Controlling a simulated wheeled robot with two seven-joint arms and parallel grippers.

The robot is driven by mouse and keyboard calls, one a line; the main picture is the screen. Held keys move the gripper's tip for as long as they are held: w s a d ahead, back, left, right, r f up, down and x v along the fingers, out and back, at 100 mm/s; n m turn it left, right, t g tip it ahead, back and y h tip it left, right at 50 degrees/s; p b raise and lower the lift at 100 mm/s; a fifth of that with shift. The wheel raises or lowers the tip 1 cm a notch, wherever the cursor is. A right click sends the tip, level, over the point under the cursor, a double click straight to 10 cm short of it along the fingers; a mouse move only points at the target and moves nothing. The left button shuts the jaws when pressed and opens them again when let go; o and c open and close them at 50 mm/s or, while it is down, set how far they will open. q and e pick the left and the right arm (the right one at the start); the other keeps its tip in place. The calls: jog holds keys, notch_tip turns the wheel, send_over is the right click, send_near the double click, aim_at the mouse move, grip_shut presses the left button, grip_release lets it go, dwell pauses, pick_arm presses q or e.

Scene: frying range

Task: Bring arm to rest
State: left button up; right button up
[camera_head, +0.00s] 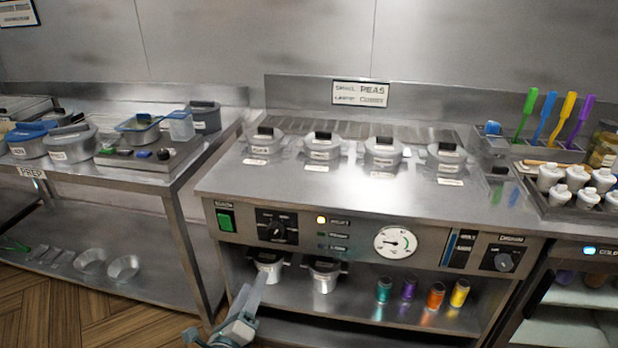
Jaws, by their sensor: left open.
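My left gripper (226,312) shows at the bottom, left of centre, in the head view. Its two grey fingers are spread apart with nothing between them. It appears in front of the lower left part of the frying range (320,205), below the green switch (226,220). The rest of the left arm is cut off by the bottom edge. My right gripper and arm are out of view.
Several lidded pots (322,147) stand on the range top. Its lower shelf holds two pots (325,278) and several coloured jars (408,290). A prep table (180,172) with containers stands left. White bottles (550,178) and coloured utensils (549,115) stand right. The range's front middle is clear.

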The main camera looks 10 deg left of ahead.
pick_arm(q)
jog(key=s+f+n+g+y, duration=0.1)
jog(key=s+f+n+g, duration=0.35)
jog(key=f, duration=0.85)
jog(key=s+f+n+g, duration=0.2)
jog(key=s+f+n, duration=0.4)
jog(key=f, duration=0.7)
jog(key=s+d+f+n+g, duration=0.2)
jog(key=s+f+n+g, duration=0.1)
jog(key=s+f+n, duration=0.4)
jog(key=s+d+f+n+g+h, duration=0.1)
jog(key=s+f+n, duration=0.5)
jog(key=s+f, duration=0.7)
jog(key=shift+s+d+f+n+g+p, duration=0.4)
jog(key=shift+s+g, duration=0.25)
jog(key=shift+g, duration=0.5)
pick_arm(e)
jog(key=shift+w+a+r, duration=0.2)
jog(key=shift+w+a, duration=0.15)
pick_arm(q)
jog(key=shift+r, duration=0.1)
